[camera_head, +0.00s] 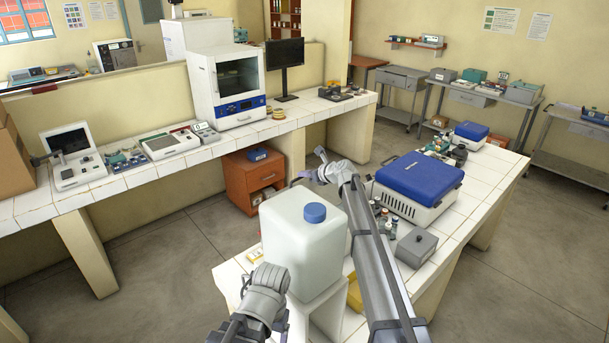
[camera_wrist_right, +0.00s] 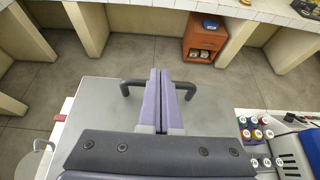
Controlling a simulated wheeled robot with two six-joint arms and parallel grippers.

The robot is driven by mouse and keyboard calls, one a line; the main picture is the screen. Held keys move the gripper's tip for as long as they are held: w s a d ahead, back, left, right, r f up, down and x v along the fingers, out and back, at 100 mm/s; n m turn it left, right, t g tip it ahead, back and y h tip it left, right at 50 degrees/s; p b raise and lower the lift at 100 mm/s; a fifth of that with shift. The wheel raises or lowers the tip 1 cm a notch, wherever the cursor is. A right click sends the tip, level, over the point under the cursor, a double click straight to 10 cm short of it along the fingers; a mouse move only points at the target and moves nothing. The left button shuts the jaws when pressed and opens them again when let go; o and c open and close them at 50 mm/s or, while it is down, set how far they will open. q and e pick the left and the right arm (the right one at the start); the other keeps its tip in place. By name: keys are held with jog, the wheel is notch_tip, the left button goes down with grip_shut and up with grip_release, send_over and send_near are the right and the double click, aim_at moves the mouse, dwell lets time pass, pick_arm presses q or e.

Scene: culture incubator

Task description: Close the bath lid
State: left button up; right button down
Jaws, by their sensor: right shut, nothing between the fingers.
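In the right wrist view, a flat grey metal lid (camera_wrist_right: 104,100) fills the lower middle. It has a black bar handle (camera_wrist_right: 126,88). My right gripper (camera_wrist_right: 160,74) is shut and empty, its lilac fingers lying across the handle in the picture. I cannot tell whether they touch it. In the head view my right gripper (camera_head: 304,177) shows small behind the large white jug (camera_head: 305,240). The jug and arm hide the bath there, and the lid's angle is unclear. Part of my left arm shows at the bottom; its fingers are not visible.
The jug with its blue cap stands close in front. A blue-lidded white box (camera_head: 420,178), a grey box (camera_head: 417,248) and several small bottles (camera_wrist_right: 257,134) are on the tiled bench right of the arm. Open floor (camera_head: 180,245) lies beyond.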

jog(key=shift+d, duration=0.1)
jog(key=s+d+r+p, duration=0.2)
jog(key=s+r+p, duration=0.1)
jog(key=r+p, duration=0.2)
jog(key=s+d+r+p, duration=0.2)
jog(key=s+r+p, duration=0.1)
jog(key=r+p, duration=0.3)
jog(key=shift+s+d+r+p, duration=0.15)
jog(key=shift+d+r+p, duration=0.15)
jog(key=shift+f, duration=0.1)
